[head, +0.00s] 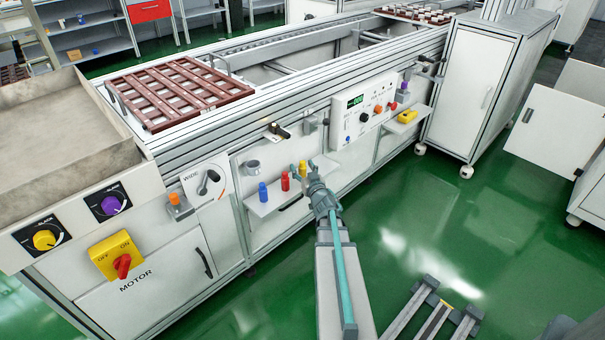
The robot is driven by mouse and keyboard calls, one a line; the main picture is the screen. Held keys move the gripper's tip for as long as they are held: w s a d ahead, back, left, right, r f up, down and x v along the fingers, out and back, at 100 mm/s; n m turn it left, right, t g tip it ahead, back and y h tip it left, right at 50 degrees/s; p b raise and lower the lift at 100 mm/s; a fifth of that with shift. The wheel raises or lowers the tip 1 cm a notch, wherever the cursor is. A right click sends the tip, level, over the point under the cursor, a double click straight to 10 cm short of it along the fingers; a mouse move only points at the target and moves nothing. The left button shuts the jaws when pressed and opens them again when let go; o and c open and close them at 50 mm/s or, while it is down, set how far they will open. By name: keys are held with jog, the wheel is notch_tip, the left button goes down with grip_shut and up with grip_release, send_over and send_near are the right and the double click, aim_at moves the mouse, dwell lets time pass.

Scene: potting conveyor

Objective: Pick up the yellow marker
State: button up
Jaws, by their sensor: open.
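The yellow marker (302,168) stands upright on a small white shelf (262,208) on the side of the conveyor. A red marker (285,181) and a blue marker (262,192) stand to its left on the same shelf. My gripper (311,169) is open and close to the yellow marker, just right of it in the head view. The gripper partly covers the marker's lower right side. I cannot tell whether a finger touches it or whether it is between the fingers.
A grey cup-like holder (252,165) is on the panel behind the markers. A control box (362,110) juts out to the right, and a second shelf (401,127) holds a yellow object. A white cabinet (475,90) stands farther right.

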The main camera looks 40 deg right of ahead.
grip_shut()
dwell(0.3)
